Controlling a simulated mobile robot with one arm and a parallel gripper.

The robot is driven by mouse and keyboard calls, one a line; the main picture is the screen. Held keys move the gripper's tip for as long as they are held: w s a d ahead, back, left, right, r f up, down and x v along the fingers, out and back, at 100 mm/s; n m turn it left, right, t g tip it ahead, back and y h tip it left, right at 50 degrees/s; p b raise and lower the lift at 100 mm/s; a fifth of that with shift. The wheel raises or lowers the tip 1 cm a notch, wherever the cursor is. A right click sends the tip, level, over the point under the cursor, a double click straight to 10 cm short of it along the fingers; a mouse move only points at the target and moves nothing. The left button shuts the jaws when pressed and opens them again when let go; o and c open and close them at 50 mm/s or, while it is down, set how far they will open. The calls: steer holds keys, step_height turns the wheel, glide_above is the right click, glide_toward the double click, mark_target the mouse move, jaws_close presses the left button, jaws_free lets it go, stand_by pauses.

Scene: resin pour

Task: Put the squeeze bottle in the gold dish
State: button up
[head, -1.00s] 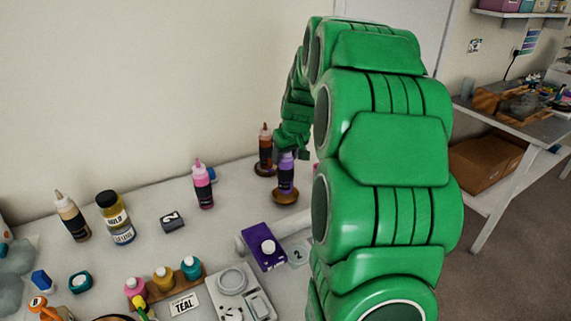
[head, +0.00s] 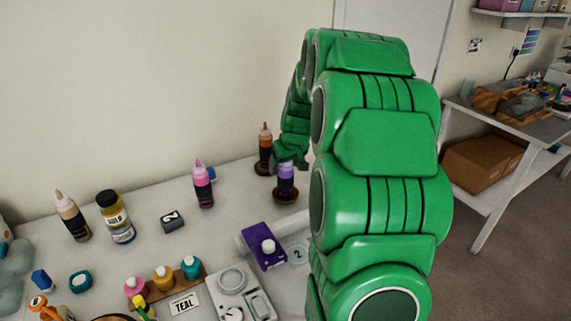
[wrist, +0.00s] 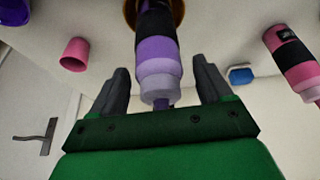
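A purple squeeze bottle (head: 286,178) with a dark label stands upright in a small gold-brown dish (head: 286,196) on the bench. In the wrist view the bottle (wrist: 157,55) and part of the dish rim (wrist: 180,10) show at the top. My gripper (head: 290,163) is at the bottle's top, hiding part of it in the head view. In the wrist view my gripper (wrist: 162,92) is open, with one finger on each side of the nozzle end and a gap on both sides.
A brown bottle (head: 265,145) on a dark dish stands just behind. A pink bottle (head: 203,188) is to the left, also in the wrist view (wrist: 290,50). A purple box (head: 263,247) and a white device (head: 238,295) are in front. The bench between is mostly clear.

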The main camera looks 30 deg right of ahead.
steer(key=shift+r, duration=0.1)
steer(key=v, duration=1.2)
steer(key=s+a+f+g, duration=0.1)
steer(key=s+a+g, duration=0.2)
steer(key=s+a, duration=1.45)
steer(key=s+a+f+g, duration=0.1)
steer(key=s+a+f, duration=0.1)
steer(key=s, duration=0.8)
steer(key=s+a+f+g, duration=0.2)
steer(key=s+a, duration=0.1)
steer(key=s, duration=0.6)
steer(key=shift+s+a, duration=0.4)
